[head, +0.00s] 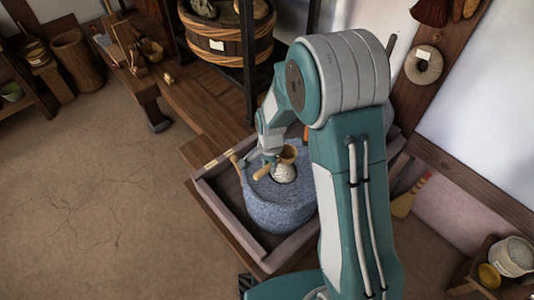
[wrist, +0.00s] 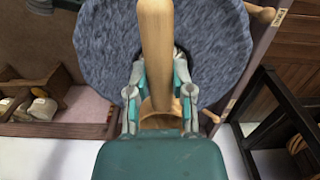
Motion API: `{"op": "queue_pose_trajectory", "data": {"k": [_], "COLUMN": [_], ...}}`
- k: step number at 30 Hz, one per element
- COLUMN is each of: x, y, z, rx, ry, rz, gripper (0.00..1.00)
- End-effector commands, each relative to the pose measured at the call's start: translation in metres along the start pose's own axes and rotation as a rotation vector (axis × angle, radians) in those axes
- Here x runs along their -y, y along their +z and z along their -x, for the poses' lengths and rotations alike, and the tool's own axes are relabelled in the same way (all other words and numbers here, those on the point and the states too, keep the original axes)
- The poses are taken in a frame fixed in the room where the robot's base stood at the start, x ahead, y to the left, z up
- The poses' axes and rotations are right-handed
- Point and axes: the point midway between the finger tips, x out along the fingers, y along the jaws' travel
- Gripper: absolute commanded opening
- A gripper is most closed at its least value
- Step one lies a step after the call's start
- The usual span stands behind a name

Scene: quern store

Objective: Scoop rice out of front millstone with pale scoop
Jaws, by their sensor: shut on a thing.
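The front millstone (head: 270,205) is a grey-blue speckled round stone in a wooden-walled tray; it also shows in the wrist view (wrist: 105,45). White rice (head: 284,174) shows in the hole in its top. The pale wooden scoop (head: 288,153) has its bowl over or at that hole; whether it touches the rice I cannot tell. My gripper (head: 270,160) is shut on the scoop.
The tray's wall (head: 225,210) surrounds the stone, and a wooden peg handle (head: 235,160) stands at the stone's left side. A banded tub (head: 228,40) stands on a black-posted rack behind. Floor (head: 100,200) at left is clear.

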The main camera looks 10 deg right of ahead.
Motion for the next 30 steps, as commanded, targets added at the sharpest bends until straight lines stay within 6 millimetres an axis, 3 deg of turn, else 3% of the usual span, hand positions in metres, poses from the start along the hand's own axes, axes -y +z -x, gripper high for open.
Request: {"op": "queue_pose_trajectory", "data": {"k": [30], "x": [-0.002], "y": [-0.002], "z": [-0.016], "rx": [0.313], "ry": [-0.306], "rz": [-0.001], "gripper": [0.00]}}
